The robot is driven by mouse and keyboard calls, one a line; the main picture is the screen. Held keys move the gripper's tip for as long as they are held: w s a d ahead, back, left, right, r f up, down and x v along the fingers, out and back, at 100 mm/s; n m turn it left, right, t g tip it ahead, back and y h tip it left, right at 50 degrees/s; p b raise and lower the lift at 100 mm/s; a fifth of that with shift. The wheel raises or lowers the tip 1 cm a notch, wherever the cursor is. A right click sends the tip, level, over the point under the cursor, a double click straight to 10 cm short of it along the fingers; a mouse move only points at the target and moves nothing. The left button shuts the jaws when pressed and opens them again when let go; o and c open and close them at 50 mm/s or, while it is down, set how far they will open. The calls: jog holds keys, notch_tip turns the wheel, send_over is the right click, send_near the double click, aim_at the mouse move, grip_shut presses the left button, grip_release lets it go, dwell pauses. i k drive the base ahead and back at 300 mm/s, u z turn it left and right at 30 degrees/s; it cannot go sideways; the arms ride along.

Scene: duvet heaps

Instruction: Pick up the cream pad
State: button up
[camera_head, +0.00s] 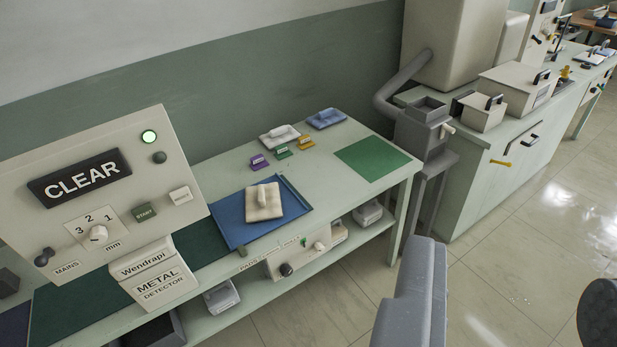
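The cream pad (263,202) is a square, quilted pad with a raised strip on top. It lies flat on the blue tray (234,226) on the pale green bench. A grey part of mine (415,295) rises at the bottom right, in front of the floor. A dark rounded part shows at the right edge, cut off by the picture. These parts are well apart from the pad and nothing touches it. The fingertips cannot be made out clearly, so I cannot tell how my gripper stands.
A metal detector panel (104,187) reading CLEAR, with a green lamp, stands on the left. A white pad (279,137) and a blue pad (326,118) lie at the back, behind small coloured tags. A green mat (372,158) lies bare at the right. Open floor lies beyond.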

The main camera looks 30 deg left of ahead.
aim_at(262, 202)
jog(key=u, duration=0.35)
jog(key=i, duration=1.6)
jog(key=u, duration=0.85)
